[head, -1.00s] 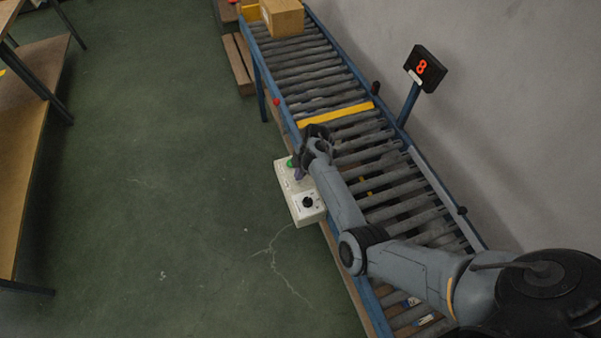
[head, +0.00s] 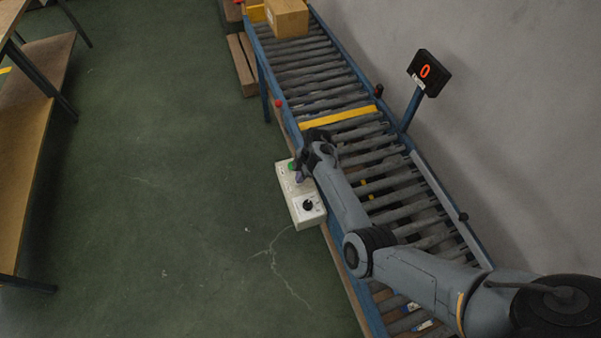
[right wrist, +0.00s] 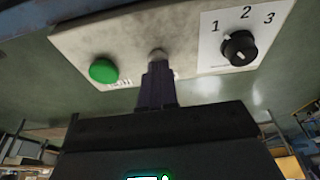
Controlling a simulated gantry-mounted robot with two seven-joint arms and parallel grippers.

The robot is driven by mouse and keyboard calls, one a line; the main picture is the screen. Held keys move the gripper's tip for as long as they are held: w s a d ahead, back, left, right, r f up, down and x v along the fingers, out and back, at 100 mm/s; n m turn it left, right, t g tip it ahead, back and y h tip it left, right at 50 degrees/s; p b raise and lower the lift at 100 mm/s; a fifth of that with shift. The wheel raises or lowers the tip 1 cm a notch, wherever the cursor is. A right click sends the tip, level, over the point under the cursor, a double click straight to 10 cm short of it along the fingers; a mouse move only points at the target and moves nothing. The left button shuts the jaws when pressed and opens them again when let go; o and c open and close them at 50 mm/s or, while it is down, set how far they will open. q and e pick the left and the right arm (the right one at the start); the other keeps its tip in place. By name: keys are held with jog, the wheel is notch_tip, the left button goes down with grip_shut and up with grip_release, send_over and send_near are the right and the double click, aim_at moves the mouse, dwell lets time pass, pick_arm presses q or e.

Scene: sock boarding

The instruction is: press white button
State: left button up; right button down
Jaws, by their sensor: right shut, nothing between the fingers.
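A pale control box (head: 308,214) is fixed to the side of the conveyor; it also shows in the right wrist view (right wrist: 184,40). It has a green button (right wrist: 103,70), a small whitish button (right wrist: 156,54) in the middle and a black dial (right wrist: 239,48) marked 1, 2, 3. My right gripper (head: 299,178) is shut and empty, its fingertips at the box. In the right wrist view the fingertips (right wrist: 158,68) are right at the whitish button and cover its lower edge; I cannot tell whether they touch it. My left gripper is not in view.
The roller conveyor (head: 340,85) runs beside the box, with a cardboard box (head: 287,18) at its far end. A red knob (head: 278,103) sits on the conveyor's near rail.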

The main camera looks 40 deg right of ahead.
notch_tip(320, 180, up, 4)
jog(key=shift+f+p, duration=0.25)
jog(key=shift+p, duration=1)
jog(key=v, duration=0.9)
jog(key=shift+w+d+r+p, duration=0.2)
jog(key=shift+r+p, duration=0.05)
jog(key=shift+p, duration=0.15)
